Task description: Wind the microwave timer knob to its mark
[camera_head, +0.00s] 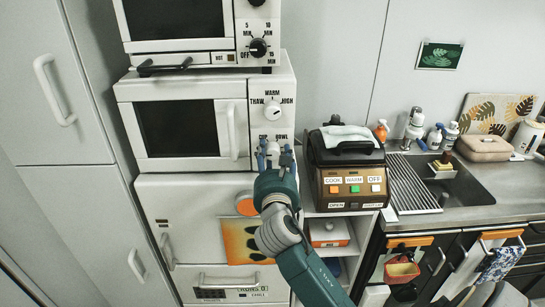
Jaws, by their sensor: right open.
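The white microwave (196,92) stands in the middle of a tall stack, its door closed. Its upper white knob (273,111) sits among the labels THAW, WARM and HIGH. A lower dial labelled CUP and BOWL is largely hidden behind my right gripper (275,153), so its pointer and mark cannot be read. My right gripper is open, its blue fingers pointing up in front of that dial. I cannot tell whether they touch it. My left gripper is not in view.
A toaster oven (190,48) with a black minute knob (258,47) sits above the microwave. The vertical door handle (233,132) is just left of the dials. A brown cooker (347,182) stands close to the right. The sink (455,184) is farther right.

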